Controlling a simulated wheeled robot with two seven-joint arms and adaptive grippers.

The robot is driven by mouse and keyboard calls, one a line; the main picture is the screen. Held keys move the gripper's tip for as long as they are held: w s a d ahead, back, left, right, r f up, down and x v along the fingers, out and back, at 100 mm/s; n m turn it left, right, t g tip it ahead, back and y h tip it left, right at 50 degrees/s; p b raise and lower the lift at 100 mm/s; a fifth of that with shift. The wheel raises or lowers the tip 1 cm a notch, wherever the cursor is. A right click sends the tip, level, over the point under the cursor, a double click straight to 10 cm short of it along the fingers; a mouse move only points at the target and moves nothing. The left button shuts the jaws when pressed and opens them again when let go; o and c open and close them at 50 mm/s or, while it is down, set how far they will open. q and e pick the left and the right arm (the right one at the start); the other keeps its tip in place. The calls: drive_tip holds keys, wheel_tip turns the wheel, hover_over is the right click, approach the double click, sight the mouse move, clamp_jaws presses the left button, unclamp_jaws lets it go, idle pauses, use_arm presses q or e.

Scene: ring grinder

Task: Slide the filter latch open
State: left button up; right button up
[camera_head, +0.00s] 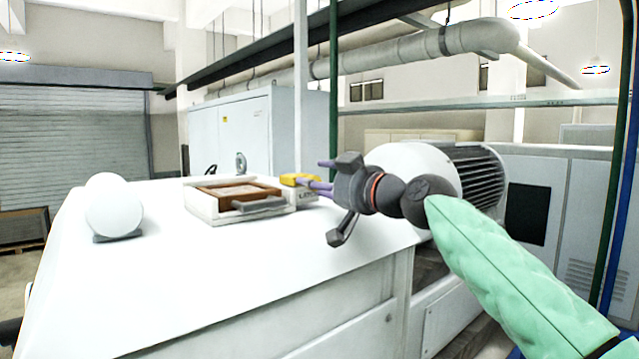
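A low white filter box (205,212) with a brown inset (236,191) sits on the white machine top. A grey bar (262,205) lies along its front right side. A small yellow piece (300,180) is at the box's right end; I cannot tell which part is the latch. My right gripper (335,197) comes in from the right, just right of the box. Its dark fingers are spread wide. Purple parts at the gripper reach left toward the yellow piece; whether they touch it is unclear. My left gripper is not in view.
A white rounded dome (113,205) stands on the machine top (190,280) at the left. A white motor (412,165) with dark fins is behind my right gripper. A green post (333,90) rises behind the box. The machine top's front is clear.

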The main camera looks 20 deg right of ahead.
drive_tip(key=shift+s+f, duration=0.1)
drive_tip(key=shift+s, duration=0.35)
drive_tip(key=v, duration=1.1)
drive_tip(key=shift+d, duration=0.15)
